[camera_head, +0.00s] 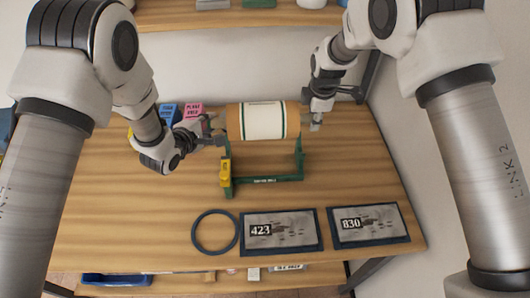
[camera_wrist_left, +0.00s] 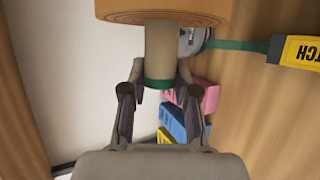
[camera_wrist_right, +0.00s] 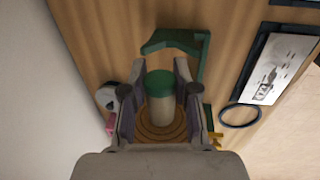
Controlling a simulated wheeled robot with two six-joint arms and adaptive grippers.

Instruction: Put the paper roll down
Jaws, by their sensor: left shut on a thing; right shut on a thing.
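The paper roll (camera_head: 262,121), brown with a white printed label, is level above the wooden table, just behind the top of a green stand (camera_head: 265,180) as the head view shows it. My left gripper (camera_head: 216,131) is shut on the core end at its left; this pale core (camera_wrist_left: 160,55) with a green tip sits between the fingers in the left wrist view. My right gripper (camera_head: 312,119) is shut on the other core end, whose green cap (camera_wrist_right: 160,82) shows in the right wrist view. Whether the roll touches the stand is unclear.
A yellow-labelled block (camera_head: 225,173) is on the stand's left post. A dark ring (camera_head: 215,250) and two numbered plates, 423 (camera_head: 281,243) and 830 (camera_head: 368,236), lie in front. Blue (camera_head: 167,112) and pink (camera_head: 191,109) boxes stand back left. A shelf (camera_head: 235,17) is above.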

